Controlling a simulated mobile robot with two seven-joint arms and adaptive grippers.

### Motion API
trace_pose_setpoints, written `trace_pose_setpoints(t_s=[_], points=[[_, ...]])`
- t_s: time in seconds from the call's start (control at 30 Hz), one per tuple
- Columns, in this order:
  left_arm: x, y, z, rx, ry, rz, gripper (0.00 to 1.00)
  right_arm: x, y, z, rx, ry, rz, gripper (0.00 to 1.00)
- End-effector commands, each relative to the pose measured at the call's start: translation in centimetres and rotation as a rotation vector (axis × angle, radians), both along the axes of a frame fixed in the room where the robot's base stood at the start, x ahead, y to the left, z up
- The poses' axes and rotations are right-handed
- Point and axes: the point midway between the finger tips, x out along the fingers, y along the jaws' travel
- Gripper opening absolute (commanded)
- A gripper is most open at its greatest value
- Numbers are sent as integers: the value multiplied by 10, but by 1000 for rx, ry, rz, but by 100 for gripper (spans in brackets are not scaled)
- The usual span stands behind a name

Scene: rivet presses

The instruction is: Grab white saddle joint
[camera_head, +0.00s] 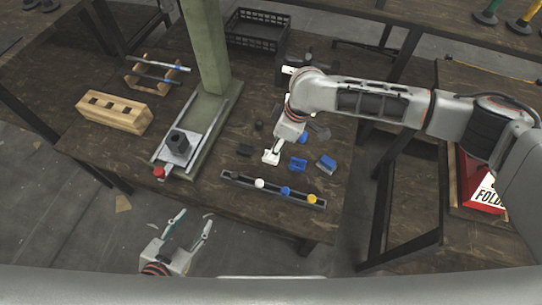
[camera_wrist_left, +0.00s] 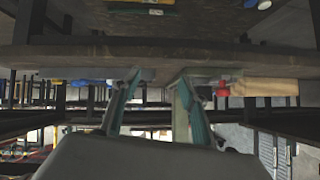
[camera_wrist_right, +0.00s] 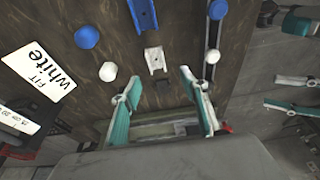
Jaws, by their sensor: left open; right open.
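The white saddle joint (camera_wrist_right: 154,60) lies on the dark wood table, just beyond and between the fingertips of my right gripper (camera_wrist_right: 158,80) in the right wrist view. It looks like a small white channel-shaped block. In the head view the saddle joint (camera_head: 270,157) is at the tips of my right gripper (camera_head: 279,147), which comes down from above. The right fingers are open, with nothing held between them. My left gripper (camera_head: 192,225) is open and empty, in front of the table's near edge; its fingers (camera_wrist_left: 155,78) are spread in the left wrist view.
Blue blocks (camera_head: 298,165) lie right of the white joint. A dark rail (camera_head: 240,181) with white, blue and yellow knobs lies nearer the front edge. The press (camera_head: 210,95) stands to the left, beside a wooden block (camera_head: 113,112). A "FIT white" card (camera_wrist_right: 38,74) is close by.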

Motion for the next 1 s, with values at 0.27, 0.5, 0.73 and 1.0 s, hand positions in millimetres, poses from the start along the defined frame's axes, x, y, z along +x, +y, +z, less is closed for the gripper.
trace_pose_setpoints(t_s=[0.27, 0.5, 0.73, 1.0], points=[[-6, -2, -9, -4, 15, -3, 44, 2, 4, -27, -5, 7, -1, 44], [-10, -7, -15, -12, 26, -9, 44, 5, 6, -52, -6, 10, 0, 44], [-2, -10, -11, -17, 7, -19, 44, 9, 13, -79, -5, 8, 2, 44], [4, -11, -1, -20, -13, -20, 44, 12, 13, -74, -4, -1, -1, 34]])
